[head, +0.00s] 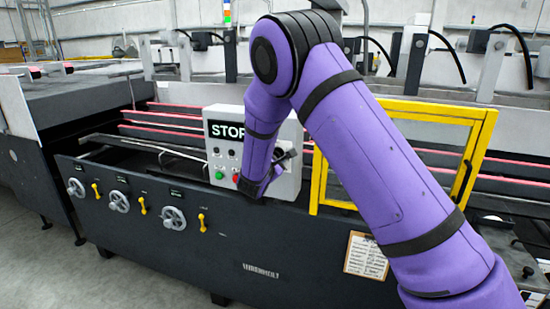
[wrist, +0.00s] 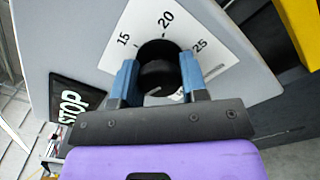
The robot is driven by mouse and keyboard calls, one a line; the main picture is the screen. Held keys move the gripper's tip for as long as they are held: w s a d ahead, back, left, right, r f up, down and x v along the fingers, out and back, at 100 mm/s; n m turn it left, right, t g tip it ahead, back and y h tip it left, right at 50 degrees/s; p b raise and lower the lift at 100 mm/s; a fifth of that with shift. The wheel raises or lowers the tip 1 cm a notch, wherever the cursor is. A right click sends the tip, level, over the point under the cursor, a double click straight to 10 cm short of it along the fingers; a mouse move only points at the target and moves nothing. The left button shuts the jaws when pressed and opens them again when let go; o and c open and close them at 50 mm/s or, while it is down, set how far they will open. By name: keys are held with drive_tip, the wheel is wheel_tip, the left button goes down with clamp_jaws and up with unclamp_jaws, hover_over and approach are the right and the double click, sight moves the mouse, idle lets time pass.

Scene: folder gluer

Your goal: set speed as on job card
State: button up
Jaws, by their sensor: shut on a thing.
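My gripper (wrist: 158,76) is shut on a round black knob (wrist: 158,62), with one blue finger on each side of it. The knob sits on a white dial plate (wrist: 205,42) marked 15, 20 and 25; the plate's lower part is hidden by my gripper. I cannot tell which number the knob points to. The dial is on a light grey control box (head: 222,111), where my arm hides it in the head view. A job card on a clipboard (head: 366,257) hangs on the machine's front at lower right; its writing is too small to read.
A black STOP display (head: 226,130) is on the box, above a green button (head: 219,175) and a partly covered red button (head: 236,178). A yellow guard frame (head: 317,180) stands close at right. Handwheels (head: 118,201) and yellow levers (head: 142,206) line the machine's front at left.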

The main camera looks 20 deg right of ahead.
drive_tip(key=m, duration=1.3)
drive_tip(key=shift+f+m, duration=0.1)
drive_tip(key=shift+m, duration=0.3)
drive_tip(key=m, duration=1.3)
drive_tip(key=shift+m, duration=0.3)
drive_tip(key=o, duration=0.9)
drive_tip(key=shift+o, duration=0.2)
drive_tip(key=v, duration=1.1)
